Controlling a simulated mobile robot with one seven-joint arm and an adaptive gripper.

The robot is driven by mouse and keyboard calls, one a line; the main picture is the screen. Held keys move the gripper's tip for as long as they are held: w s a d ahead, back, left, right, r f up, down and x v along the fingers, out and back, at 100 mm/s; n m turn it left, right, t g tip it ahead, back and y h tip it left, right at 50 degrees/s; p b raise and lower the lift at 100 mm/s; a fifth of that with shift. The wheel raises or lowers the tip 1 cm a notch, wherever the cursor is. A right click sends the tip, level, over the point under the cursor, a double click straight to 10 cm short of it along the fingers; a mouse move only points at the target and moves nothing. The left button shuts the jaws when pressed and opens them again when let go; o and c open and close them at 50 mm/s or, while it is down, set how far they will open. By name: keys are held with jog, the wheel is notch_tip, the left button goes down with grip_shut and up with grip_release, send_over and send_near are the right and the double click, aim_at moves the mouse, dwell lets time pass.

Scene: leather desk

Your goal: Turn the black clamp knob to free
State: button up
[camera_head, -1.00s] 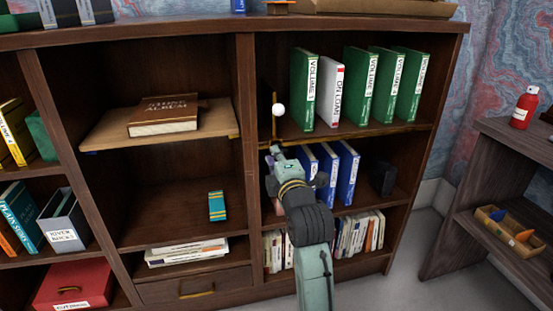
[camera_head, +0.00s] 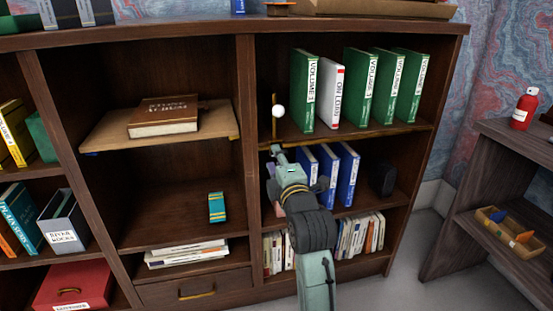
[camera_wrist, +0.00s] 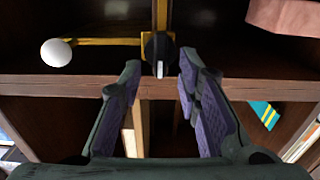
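The black clamp knob (camera_wrist: 158,47) shows in the wrist view with a white mark on its face, pointing down in the picture. It sits on a brass upright (camera_wrist: 162,14), where a brass bar (camera_wrist: 105,42) runs left to a white ball (camera_wrist: 56,52). In the head view, the white ball (camera_head: 278,111) is beside the brass upright (camera_head: 274,128) at the shelf edge; I cannot make out the knob there. My gripper (camera_wrist: 158,72) is open and empty, its purple-padded fingers on either side below the knob, apart from it. In the head view my gripper (camera_head: 278,152) is just below the upright.
Green binders (camera_head: 304,90) and a white one (camera_head: 329,92) stand right of the upright. Blue binders (camera_head: 347,175) stand on the shelf below, close to my gripper.

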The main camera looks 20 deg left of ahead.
jog(key=v, duration=0.6)
jog(key=shift+s, duration=0.15)
jog(key=shift+d, duration=0.1)
